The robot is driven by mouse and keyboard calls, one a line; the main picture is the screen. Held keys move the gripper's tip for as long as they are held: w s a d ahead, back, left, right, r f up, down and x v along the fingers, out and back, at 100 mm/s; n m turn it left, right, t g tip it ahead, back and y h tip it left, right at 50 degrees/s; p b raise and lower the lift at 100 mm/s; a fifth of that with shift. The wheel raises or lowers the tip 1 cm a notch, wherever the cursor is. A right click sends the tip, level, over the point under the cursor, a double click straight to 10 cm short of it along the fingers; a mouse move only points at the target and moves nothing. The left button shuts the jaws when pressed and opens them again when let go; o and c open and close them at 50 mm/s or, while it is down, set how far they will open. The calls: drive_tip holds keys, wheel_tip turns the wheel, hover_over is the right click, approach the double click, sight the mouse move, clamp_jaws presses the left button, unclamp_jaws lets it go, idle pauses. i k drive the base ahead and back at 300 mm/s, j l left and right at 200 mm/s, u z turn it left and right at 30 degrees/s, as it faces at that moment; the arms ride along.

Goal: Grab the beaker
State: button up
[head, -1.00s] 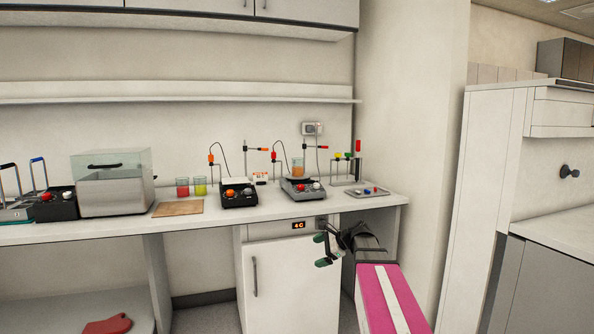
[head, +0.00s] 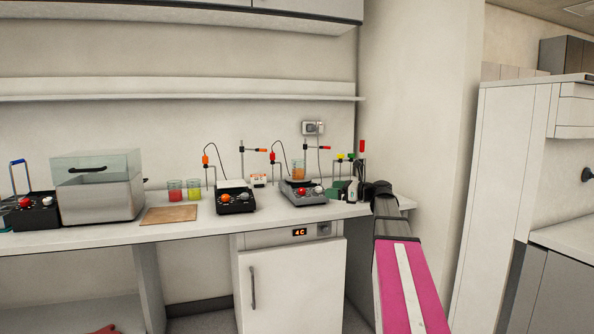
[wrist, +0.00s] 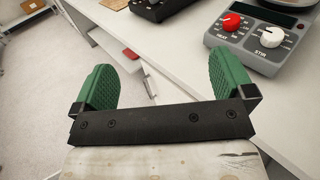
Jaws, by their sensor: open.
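A glass beaker with orange liquid (head: 298,169) stands on the right-hand stirrer hotplate (head: 305,196). Two more beakers, one with red liquid (head: 175,190) and one with yellow-green liquid (head: 196,188), stand side by side on the counter to the left. My gripper (head: 344,188) is at counter height, just right of the right-hand hotplate. In the wrist view my gripper (wrist: 165,80) has its two green fingers spread, with nothing between them. That hotplate (wrist: 262,32) shows at upper right there, with a red and a white knob. No beaker is clearly visible in the wrist view.
A second hotplate (head: 236,200) sits left of the first, with clamp stands behind both. A wooden board (head: 169,214) and a clear-lidded bath (head: 97,190) stand further left. The counter's front strip (head: 200,226) is mostly clear. A wall closes the right side.

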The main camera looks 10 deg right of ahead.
sight(298, 165)
drive_tip(key=i, duration=1.15)
